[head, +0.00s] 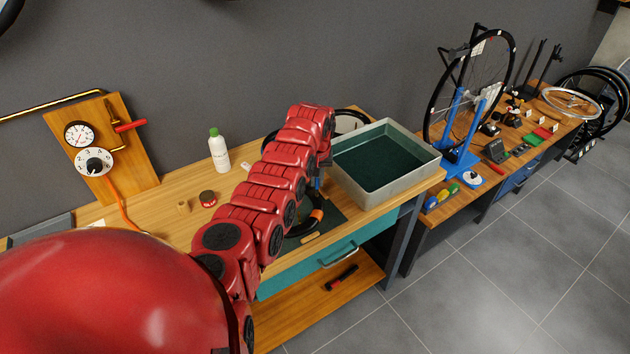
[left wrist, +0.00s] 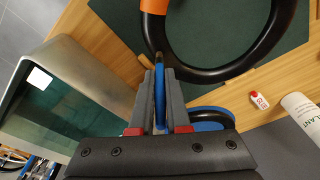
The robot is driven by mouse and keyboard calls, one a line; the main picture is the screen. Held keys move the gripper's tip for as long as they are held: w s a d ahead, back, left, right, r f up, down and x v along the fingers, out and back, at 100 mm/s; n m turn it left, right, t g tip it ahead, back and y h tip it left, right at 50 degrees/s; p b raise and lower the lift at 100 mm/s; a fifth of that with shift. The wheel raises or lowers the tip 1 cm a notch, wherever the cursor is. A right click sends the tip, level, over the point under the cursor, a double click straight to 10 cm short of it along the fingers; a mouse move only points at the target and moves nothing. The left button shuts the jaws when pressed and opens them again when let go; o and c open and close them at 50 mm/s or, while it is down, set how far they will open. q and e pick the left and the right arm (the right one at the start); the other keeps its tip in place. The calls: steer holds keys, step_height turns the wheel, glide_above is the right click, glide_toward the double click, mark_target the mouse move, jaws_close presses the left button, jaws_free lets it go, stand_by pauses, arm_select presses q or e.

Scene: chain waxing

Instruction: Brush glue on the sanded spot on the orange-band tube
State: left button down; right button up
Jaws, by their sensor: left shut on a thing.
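The orange-band tube is a black ring lying on a dark green mat (left wrist: 205,30). Its orange band (head: 317,218) shows in the head view, where my left arm hides part of the ring. In the left wrist view the black tube (left wrist: 225,72) and its band (left wrist: 154,6) are close ahead of the fingers. My left gripper (left wrist: 160,85) is shut on a thin blue-handled brush (left wrist: 160,98). The brush tip points at the tube just below the band; I cannot tell whether it touches. My right gripper is not in view.
A grey tray (head: 425,163) with dark green contents stands right of the mat. A white bottle with a green cap (head: 218,150) stands at the back. A gauge board (head: 105,150) is at the left. Small tan pieces lie near the tube.

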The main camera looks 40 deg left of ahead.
mark_target(317, 188)
arm_select(q)
steer(key=shift+s+d+r, duration=0.1)
steer(key=shift+d+r, duration=0.1)
steer(key=shift+r, duration=1)
steer(key=shift+a+r, duration=0.15)
steer(key=shift+r, duration=0.65)
steer(key=shift+r+b, duration=0.4)
steer(key=shift+r, duration=1.6)
